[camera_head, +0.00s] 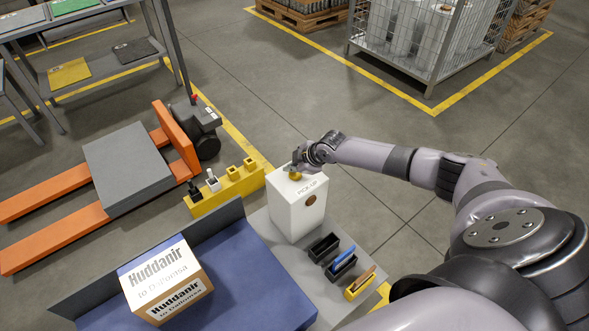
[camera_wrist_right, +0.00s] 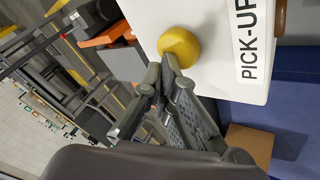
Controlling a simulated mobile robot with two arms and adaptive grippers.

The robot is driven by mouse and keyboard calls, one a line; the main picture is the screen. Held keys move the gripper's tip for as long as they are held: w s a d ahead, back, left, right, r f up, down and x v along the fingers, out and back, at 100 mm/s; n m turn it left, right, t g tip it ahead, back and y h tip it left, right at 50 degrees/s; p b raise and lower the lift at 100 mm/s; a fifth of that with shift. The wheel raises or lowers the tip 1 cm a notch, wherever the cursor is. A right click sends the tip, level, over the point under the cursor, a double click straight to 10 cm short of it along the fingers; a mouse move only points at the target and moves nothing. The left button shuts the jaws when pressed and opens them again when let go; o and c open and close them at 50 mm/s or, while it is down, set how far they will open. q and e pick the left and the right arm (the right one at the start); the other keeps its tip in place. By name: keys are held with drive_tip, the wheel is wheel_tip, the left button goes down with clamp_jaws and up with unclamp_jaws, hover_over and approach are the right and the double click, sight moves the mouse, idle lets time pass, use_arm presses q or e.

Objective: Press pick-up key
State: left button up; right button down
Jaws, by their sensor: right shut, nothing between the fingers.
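The white box with the "PICK-UP" label (camera_head: 297,205) stands on a grey surface beside the blue table. A round yellow key (camera_head: 295,176) sits on its top; it also shows large in the right wrist view (camera_wrist_right: 180,46). My right gripper (camera_head: 293,168) is right at the yellow key, over the box's top. In the right wrist view its closed, empty fingers (camera_wrist_right: 168,68) reach the lower edge of the key; I cannot tell whether they touch it. My left gripper is out of view.
A cardboard box (camera_head: 166,282) with printed labels sits on the blue table (camera_head: 245,270). An orange pallet jack (camera_head: 176,143) is at left.

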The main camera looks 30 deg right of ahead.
sight(293, 174)
drive_tip(key=shift+s, duration=0.1)
wheel_tip(293, 174, up, 6)
drive_tip(key=p, duration=0.5)
drive_tip(key=shift+r, duration=0.1)
idle(0.3)
